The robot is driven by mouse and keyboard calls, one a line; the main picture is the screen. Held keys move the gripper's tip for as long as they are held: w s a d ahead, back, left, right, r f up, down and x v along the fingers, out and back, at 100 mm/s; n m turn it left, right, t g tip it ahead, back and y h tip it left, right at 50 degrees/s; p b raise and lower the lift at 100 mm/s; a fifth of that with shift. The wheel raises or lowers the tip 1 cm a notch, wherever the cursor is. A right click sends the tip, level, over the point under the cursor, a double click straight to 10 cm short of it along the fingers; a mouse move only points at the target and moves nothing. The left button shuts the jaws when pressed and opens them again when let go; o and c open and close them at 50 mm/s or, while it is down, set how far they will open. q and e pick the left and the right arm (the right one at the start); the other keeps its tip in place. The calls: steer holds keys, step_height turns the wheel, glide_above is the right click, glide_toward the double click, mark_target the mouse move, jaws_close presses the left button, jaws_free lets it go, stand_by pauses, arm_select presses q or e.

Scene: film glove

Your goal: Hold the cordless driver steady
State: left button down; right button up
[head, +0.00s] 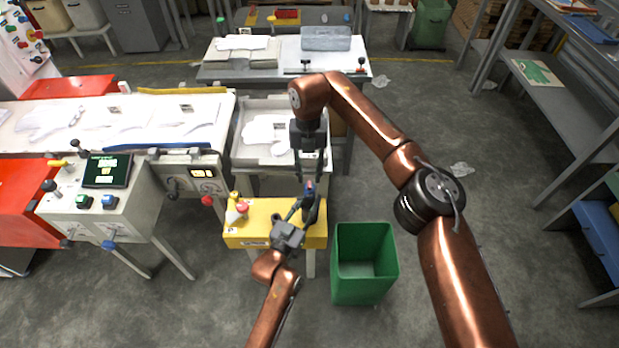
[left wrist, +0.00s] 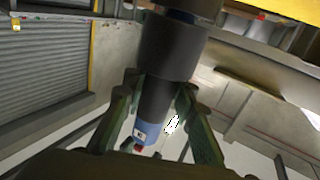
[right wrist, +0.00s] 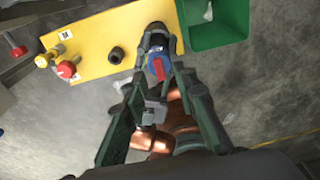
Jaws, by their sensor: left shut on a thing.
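The cordless driver (head: 311,205) is dark with a blue and red end and stands at the right part of the yellow bench. My left gripper (head: 301,211) reaches in from below and is shut on it. In the left wrist view the driver's dark body (left wrist: 158,95) and blue end lie between the left fingers (left wrist: 155,100). My right gripper (head: 311,178) hangs above the driver, fingers apart. In the right wrist view its open fingers (right wrist: 158,78) lie on either side of the driver's blue and red end (right wrist: 158,66); contact cannot be told.
The yellow bench (head: 262,240) carries red and yellow pieces (head: 237,209) at left, and a small black round part (right wrist: 116,55). A green bin (head: 364,292) stands right of it. A white tray stand (head: 245,150) is behind; a control panel (head: 107,195) is left. Floor at right is open.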

step_height(320, 180, up, 10)
steer(key=w, duration=0.1)
steer(key=shift+f, duration=0.2)
arm_select(q)
steer(key=c, duration=1.5)
jaws_free()
steer(key=shift+s, duration=0.1)
